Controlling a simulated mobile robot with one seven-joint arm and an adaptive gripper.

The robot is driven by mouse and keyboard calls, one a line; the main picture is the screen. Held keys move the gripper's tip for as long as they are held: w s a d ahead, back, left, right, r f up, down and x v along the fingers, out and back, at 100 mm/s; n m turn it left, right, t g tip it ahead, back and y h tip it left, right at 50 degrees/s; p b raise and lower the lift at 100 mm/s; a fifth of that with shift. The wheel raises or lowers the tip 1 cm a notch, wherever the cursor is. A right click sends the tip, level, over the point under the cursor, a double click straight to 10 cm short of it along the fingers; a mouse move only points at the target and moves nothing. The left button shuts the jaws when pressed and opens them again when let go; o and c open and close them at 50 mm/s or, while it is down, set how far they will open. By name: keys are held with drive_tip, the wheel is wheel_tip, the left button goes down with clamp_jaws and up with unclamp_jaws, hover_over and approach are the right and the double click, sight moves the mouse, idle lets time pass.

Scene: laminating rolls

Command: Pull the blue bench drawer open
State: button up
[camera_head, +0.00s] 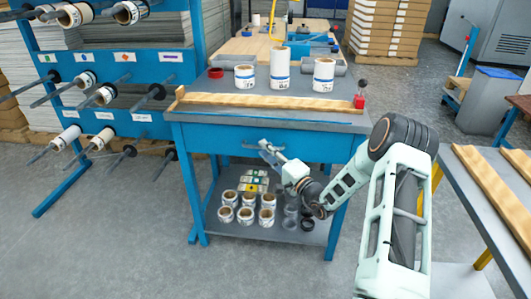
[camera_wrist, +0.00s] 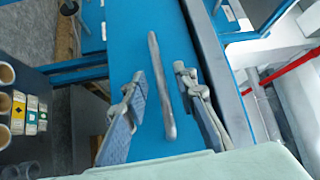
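The blue bench drawer (camera_head: 226,139) is in the front of the blue bench, under the grey top, and looks flush with the frame. Its grey bar handle (camera_head: 250,146) is partly hidden by my gripper (camera_head: 267,149) in the head view. In the wrist view the blue drawer front (camera_wrist: 120,50) fills the middle, and the handle (camera_wrist: 161,85) runs lengthwise between the two fingers of my gripper (camera_wrist: 160,74). The fingers are open, one on each side of the handle, with visible gaps to it. Whether the fingertips touch the drawer front cannot be told.
On the bench top (camera_head: 290,117) stand white rolls (camera_head: 280,68) behind a wooden strip (camera_head: 270,100). A lower shelf (camera_head: 250,228) holds several small rolls. A blue roll rack (camera_head: 125,90) stands left, another table (camera_head: 465,180) right. The floor in front of the bench is clear at left.

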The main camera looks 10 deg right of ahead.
drive_tip(key=shift+w+a, duration=0.15)
drive_tip(key=shift+w, duration=0.1)
clamp_jaws()
idle(0.3)
